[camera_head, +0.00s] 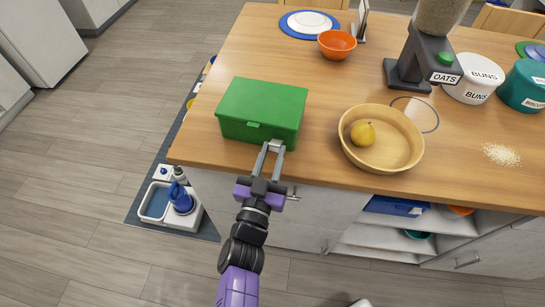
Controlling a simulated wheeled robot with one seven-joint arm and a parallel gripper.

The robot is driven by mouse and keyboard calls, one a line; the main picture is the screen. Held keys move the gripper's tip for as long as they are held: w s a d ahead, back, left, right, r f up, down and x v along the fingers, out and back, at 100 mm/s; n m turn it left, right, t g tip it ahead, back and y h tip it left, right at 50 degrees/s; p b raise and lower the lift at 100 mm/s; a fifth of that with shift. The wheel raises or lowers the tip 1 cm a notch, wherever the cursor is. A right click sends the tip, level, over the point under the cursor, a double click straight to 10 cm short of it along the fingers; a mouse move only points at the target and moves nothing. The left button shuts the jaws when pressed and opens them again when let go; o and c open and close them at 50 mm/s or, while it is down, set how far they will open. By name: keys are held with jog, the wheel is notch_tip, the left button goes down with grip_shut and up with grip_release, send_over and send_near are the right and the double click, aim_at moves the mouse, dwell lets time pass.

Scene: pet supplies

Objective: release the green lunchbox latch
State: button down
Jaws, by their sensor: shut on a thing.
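The green lunchbox (262,103) stands closed on the wooden table near its front left edge. A small green tab (253,125) shows at the middle of its lid's front edge. My gripper (275,147) reaches up from below to the lower front of the box, right of that tab. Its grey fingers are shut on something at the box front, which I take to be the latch. The fingertips hide most of that spot, so I cannot tell the latch's exact position.
A wooden bowl (352,158) with a yellow fruit (363,133) stands right of the lunchbox. An orange bowl (337,43) and an oats dispenser (413,63) stand farther back. The tabletop (318,92) between them is clear. Open shelves lie below the table's front edge.

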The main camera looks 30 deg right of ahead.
jog(key=shift+f+t+h+b, duration=0.9)
jog(key=shift+f+t+b, duration=0.25)
jog(key=shift+b, duration=2.6)
jog(key=t+h+b, duration=0.1)
jog(key=b, duration=0.3)
jog(key=shift+f, duration=0.2)
jog(key=shift+t+b, duration=0.25)
jog(key=shift+b, duration=0.4)
jog(key=shift+r, duration=0.1)
jog(key=c, duration=1.1)
grip_release()
jog(key=shift+b+v, duration=0.65)
jog(key=shift+v, duration=3.2)
jog(key=shift+w, duration=0.1)
